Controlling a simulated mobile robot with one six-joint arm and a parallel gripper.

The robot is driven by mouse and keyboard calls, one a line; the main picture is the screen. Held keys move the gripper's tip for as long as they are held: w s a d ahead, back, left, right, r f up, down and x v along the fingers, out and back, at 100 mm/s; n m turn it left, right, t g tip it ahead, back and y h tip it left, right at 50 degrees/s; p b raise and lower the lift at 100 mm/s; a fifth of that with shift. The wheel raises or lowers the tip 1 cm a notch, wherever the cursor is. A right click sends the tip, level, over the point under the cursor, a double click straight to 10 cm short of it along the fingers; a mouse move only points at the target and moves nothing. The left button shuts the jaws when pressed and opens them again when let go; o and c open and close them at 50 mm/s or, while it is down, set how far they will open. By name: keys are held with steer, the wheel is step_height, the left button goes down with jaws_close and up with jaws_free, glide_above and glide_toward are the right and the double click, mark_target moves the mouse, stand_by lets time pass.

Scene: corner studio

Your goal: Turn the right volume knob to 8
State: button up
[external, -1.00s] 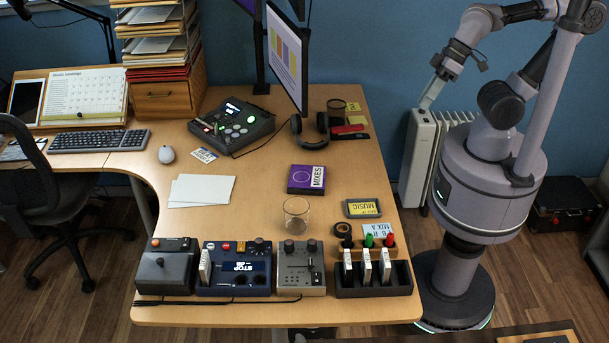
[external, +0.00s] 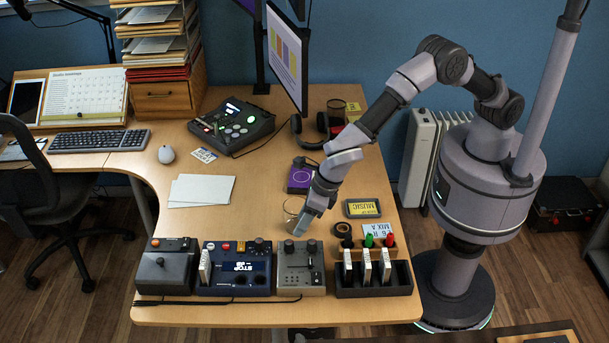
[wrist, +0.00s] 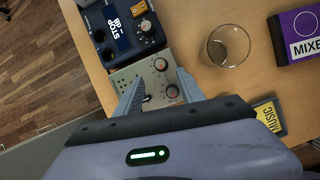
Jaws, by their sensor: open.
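The grey mixer (external: 302,272) stands at the desk's front edge, with a left knob (external: 289,246) and a right knob (external: 311,246) along its back. In the wrist view the right volume knob (wrist: 172,91) and the left knob (wrist: 160,64) show as dark-topped dials with orange-red marks on a pale panel. The setting of the right knob is too small to read. My gripper (wrist: 160,78) is open above the mixer, its fingers framing both knobs in that picture. In the external view my gripper (external: 299,232) is just behind the mixer's knobs and holds nothing.
A clear glass (wrist: 229,46) stands close behind the mixer, partly hidden by my wrist in the external view. A blue pedal (external: 235,270) adjoins on the left, a black rack (external: 374,290) stands right. A purple MIXES box (external: 300,178) and yellow MUSIC case (external: 362,208) lie behind.

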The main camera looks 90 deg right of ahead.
mark_target(289, 242)
steer(key=b+x, duration=0.2)
steer(key=x, duration=0.6)
steer(key=shift+f, duration=0.15)
jaws_close()
